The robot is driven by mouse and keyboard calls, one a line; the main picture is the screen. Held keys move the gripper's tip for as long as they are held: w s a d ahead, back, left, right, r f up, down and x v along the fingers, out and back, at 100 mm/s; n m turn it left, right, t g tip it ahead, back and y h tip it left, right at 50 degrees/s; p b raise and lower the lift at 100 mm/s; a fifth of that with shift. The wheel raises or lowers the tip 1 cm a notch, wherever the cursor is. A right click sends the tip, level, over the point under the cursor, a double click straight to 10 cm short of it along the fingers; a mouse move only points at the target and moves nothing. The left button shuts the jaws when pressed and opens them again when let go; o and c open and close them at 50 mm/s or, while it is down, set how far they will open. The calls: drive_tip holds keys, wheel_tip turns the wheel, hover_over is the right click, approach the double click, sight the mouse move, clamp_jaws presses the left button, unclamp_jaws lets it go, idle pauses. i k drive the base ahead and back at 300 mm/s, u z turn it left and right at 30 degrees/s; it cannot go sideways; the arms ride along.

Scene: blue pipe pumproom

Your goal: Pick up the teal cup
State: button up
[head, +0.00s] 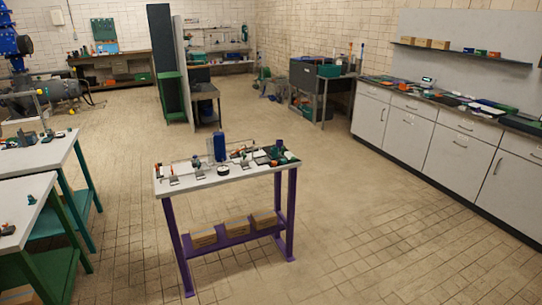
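I cannot pick out a teal cup with certainty, as the small items are too small and crowded to tell. A purple-legged table (225,178) stands in the middle of the floor with several small items on its white top. Among them are a tall blue cylinder (219,147) at the back and a small dark purple item (281,144) near the right end. Dark green pieces (277,155) lie at that right end. A small teal-green item (31,200) lies on the near-left table. My gripper is not in view.
Cardboard boxes (234,226) sit on the purple table's lower shelf. Green-legged tables (40,158) stand at the left. A cluttered counter with white cabinets (408,130) runs along the right wall. A tall grey panel (182,70) stands behind. The tiled floor (350,220) right of the purple table is clear.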

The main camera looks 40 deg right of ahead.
sight(275, 153)
drive_tip(key=z, duration=0.1)
drive_tip(key=i, duration=0.9)
drive_tip(key=u, duration=0.1)
